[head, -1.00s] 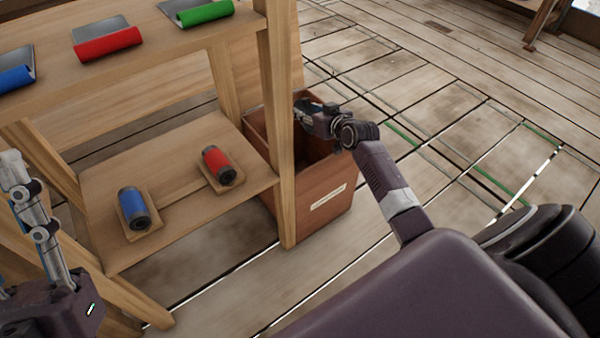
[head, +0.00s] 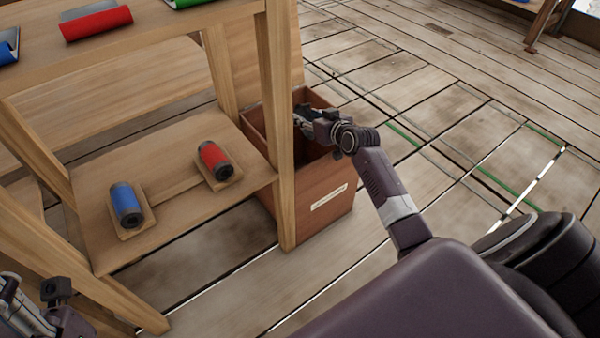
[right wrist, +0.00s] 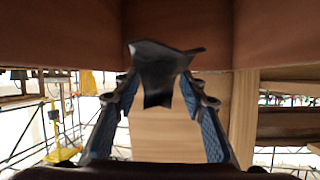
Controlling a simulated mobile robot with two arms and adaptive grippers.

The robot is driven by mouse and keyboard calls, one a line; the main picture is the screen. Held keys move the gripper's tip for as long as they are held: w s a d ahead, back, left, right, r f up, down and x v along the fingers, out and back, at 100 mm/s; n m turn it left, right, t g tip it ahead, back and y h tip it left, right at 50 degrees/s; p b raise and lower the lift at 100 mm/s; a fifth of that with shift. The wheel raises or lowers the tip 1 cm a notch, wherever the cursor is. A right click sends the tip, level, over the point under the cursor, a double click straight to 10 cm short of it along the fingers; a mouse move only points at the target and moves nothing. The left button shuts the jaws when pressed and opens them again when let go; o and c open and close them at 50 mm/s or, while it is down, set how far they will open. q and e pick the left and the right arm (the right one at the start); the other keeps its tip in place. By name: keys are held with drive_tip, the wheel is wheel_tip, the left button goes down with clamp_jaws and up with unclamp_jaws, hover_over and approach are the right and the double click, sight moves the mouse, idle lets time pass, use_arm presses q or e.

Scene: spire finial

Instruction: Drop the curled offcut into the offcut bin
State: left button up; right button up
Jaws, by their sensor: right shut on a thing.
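The curled offcut (right wrist: 165,70) is a dark, bent strip between my right fingertips in the right wrist view. My right gripper (head: 303,118) is shut on it; in the head view it is at the mouth of the offcut bin, and the offcut is hard to make out there. The offcut bin (head: 318,200) is a reddish-brown open box with a pale label, standing on the floor behind a bench leg, which hides part of it. My left gripper (head: 42,298) is at the lower left corner, partly cut off, and its opening is unclear.
A wooden bench (head: 160,57) stands at the left. Its lower shelf (head: 180,190) holds a blue roll (head: 127,204) and a red roll (head: 214,160) on small blocks. Coloured rolls with metal sheets lie on top. The plank floor (head: 440,110) right of the bin is clear.

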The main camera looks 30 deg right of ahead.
drive_tip(key=o, duration=1.3)
drive_tip(key=shift+r, duration=0.1)
drive_tip(key=shift+o, duration=0.5)
drive_tip(key=v, duration=1.2)
